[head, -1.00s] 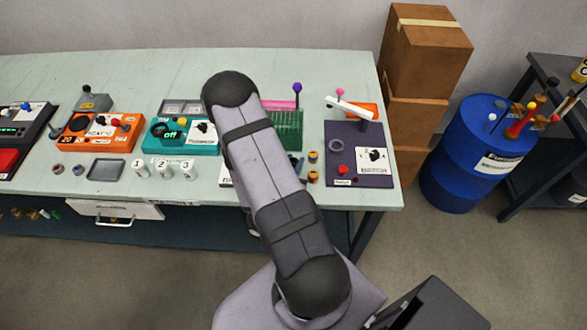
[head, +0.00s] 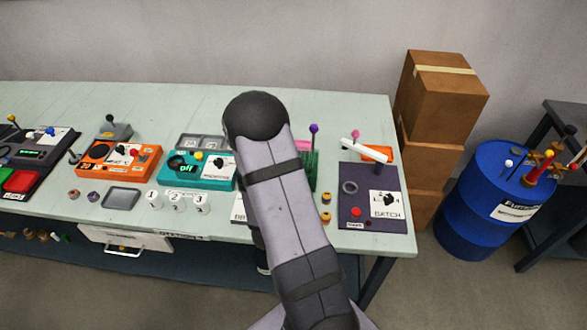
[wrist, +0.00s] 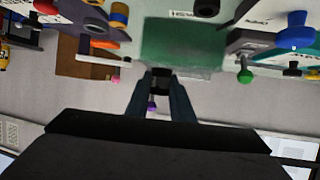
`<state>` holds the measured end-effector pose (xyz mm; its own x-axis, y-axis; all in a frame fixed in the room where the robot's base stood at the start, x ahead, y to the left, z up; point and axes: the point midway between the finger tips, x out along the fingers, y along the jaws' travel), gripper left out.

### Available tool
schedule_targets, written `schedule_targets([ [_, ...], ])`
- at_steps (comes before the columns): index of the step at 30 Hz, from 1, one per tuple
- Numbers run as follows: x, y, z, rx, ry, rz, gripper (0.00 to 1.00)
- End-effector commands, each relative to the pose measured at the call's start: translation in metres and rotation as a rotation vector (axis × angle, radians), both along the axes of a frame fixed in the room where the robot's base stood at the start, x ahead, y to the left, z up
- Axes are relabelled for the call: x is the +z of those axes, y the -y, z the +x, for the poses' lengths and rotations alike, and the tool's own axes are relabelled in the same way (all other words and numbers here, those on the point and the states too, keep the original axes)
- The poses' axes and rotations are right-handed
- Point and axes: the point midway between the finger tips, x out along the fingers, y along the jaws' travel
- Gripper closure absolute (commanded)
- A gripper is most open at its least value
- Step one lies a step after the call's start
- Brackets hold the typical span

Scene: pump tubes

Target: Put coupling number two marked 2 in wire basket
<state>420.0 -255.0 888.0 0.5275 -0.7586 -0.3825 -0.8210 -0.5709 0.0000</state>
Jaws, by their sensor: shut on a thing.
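My gripper (wrist: 160,80) shows in the wrist view, its fingers shut on a small dark piece (wrist: 160,86). No mark on that piece can be read. In the head view my arm hides the gripper. A green mesh piece, apparently the wire basket (wrist: 180,42), lies just beyond the fingertips in the wrist view. In the head view only its right part (head: 311,172) shows beside my arm. A white round piece marked 2 (head: 176,201) stands on the table between similar ones marked 1 (head: 153,199) and 3 (head: 201,203).
Right of my arm are a purple-knobbed lever (head: 314,128), yellow-orange rings (head: 326,198) and a dark panel (head: 369,207) with a white lever. Left are a teal box (head: 215,181), an orange box (head: 120,158) and a grey tray (head: 122,198). Boxes and a blue drum stand off the table.

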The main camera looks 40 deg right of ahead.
Motion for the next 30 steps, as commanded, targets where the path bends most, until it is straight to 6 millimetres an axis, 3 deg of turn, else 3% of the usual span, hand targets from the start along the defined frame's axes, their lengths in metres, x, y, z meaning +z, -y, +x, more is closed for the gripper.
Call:
schedule_targets([
  [5,0.014,0.003,0.066,0.136,0.012,-0.005,1.00],
  [9,0.039,0.005,0.121,0.297,0.012,-0.010,1.00],
  [12,0.057,0.004,0.146,0.404,0.007,-0.010,1.00],
  [18,0.082,0.001,0.175,0.566,0.003,-0.008,1.00],
  [30,0.113,-0.003,0.199,0.792,0.001,-0.007,1.00],
])
